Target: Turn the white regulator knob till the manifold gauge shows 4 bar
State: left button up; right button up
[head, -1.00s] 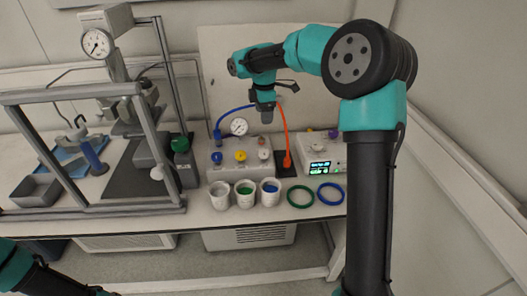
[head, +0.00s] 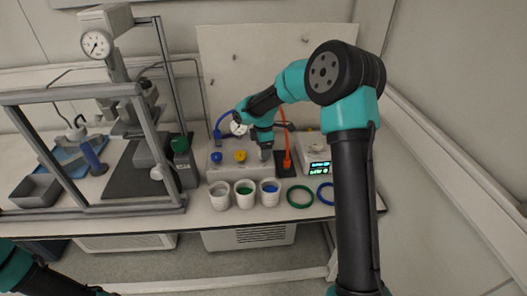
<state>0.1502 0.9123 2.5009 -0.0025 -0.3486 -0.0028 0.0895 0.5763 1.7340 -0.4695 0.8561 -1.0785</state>
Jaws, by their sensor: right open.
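The grey manifold block (head: 222,172) sits on the bench in the head view, with a blue knob (head: 216,156) and a yellow knob (head: 240,156) on its front. The round white manifold gauge (head: 238,128) stands behind it, partly covered by my right arm; its reading is too small to tell. My right gripper (head: 266,155) points down at the block's right end, open. It hides the pale knob there, so I cannot tell whether the fingers touch it. My left arm shows only at the lower left corner; its gripper is out of view.
White cups (head: 219,196) with coloured contents stand in front of the manifold. A green ring (head: 300,196) and a blue ring (head: 326,192) lie to their right. An orange hose (head: 286,140) and a display box (head: 318,168) are right of the gripper. A grey frame (head: 150,150) fills the left.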

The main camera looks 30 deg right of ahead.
jog(key=shift+f, duration=0.95)
jog(key=c, duration=0.9)
